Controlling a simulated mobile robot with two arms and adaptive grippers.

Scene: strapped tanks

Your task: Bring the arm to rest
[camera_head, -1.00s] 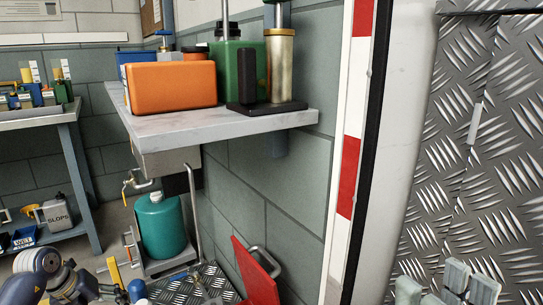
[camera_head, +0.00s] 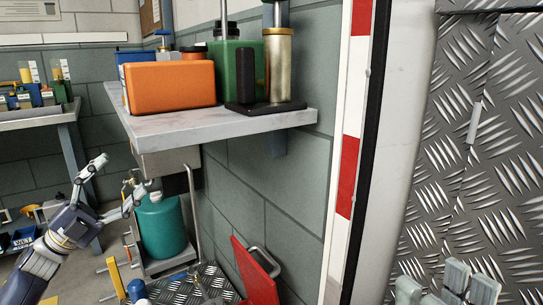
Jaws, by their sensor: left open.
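My left arm comes in from the lower left, and my left gripper (camera_head: 122,172) is raised with its fingers spread. Nothing shows between the fingers. The gripper is left of a teal tank (camera_head: 163,232) that stands upright on a low trolley under the wall shelf. The right-hand finger overlaps the area by the tap at the tank's upper left in the picture; I cannot tell whether they touch.
A wall shelf (camera_head: 160,128) above the tank holds an orange container (camera_head: 170,87), a green can (camera_head: 226,60) and a brass cylinder (camera_head: 279,65). A red panel (camera_head: 254,272) leans by the wall. A workbench (camera_head: 30,118) stands at far left.

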